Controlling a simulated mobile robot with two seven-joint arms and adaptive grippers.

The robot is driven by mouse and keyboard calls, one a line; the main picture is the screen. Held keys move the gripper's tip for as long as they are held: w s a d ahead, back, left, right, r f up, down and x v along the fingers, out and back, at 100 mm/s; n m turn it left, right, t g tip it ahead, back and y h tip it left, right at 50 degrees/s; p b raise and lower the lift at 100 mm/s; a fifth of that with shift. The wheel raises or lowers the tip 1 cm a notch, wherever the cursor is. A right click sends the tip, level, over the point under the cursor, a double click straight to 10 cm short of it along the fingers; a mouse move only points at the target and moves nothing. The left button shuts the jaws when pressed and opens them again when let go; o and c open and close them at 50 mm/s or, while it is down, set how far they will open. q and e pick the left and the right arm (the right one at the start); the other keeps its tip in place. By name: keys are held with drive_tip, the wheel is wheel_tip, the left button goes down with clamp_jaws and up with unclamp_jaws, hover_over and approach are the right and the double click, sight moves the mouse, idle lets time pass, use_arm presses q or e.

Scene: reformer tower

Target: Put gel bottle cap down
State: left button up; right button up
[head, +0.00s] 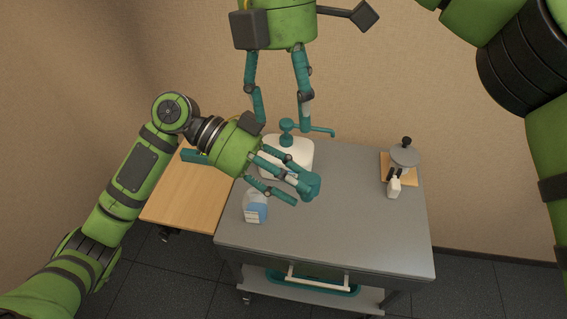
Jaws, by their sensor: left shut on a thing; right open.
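My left gripper (299,190) reaches in from the left over the grey cart top. It is shut on a small teal piece, which I take to be the gel bottle cap (311,184); the fingers partly hide it. It appears to be above the surface, but the exact gap cannot be told. A white bottle (299,151) with a teal pump and a spout pointing right stands just behind, partly hidden by my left gripper. A small blue and white container (256,210) is below the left fingers. My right gripper (280,114) hangs from the top, open, around or above the pump.
The grey cart top (350,235) is clear in its middle and front. A grey device on a wooden board (411,174) and a small white bottle (394,188) stand at the right. A wooden table (185,203) adjoins at left. A drawer handle (318,284) is at the front.

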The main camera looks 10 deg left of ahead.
drive_tip(key=w+d+f+n+y, duration=0.1)
drive_tip(key=d+f+n+y, duration=0.2)
drive_tip(key=n, duration=0.7)
drive_tip(key=w+d+f+n+y, duration=0.1)
drive_tip(key=d+f+n, duration=0.2)
drive_tip(key=d+n, duration=0.45)
use_arm(q)
drive_tip(key=w+d+f+m+g, duration=0.1)
drive_tip(key=w+d+f+m+g+y, duration=0.1)
drive_tip(key=g, duration=0.1)
drive_tip(key=shift+w+d+f+m, duration=0.15)
drive_tip(key=shift+d+f+m, duration=0.05)
drive_tip(key=shift+f+m, duration=0.2)
use_arm(e)
drive_tip(key=shift+n, duration=0.75)
drive_tip(key=x, duration=0.4)
drive_tip(key=a+x, duration=0.1)
drive_tip(key=x, duration=0.2)
drive_tip(key=a+x, duration=0.1)
drive_tip(key=x, duration=0.3)
drive_tip(key=shift+s, duration=0.3)
drive_tip(key=shift+c, duration=0.3)
drive_tip(key=c, duration=1.1)
use_arm(q)
drive_tip(key=o, duration=0.7)
drive_tip(key=shift+c, duration=0.2)
drive_tip(key=shift+o, duration=1.2)
use_arm(e)
clamp_jaws()
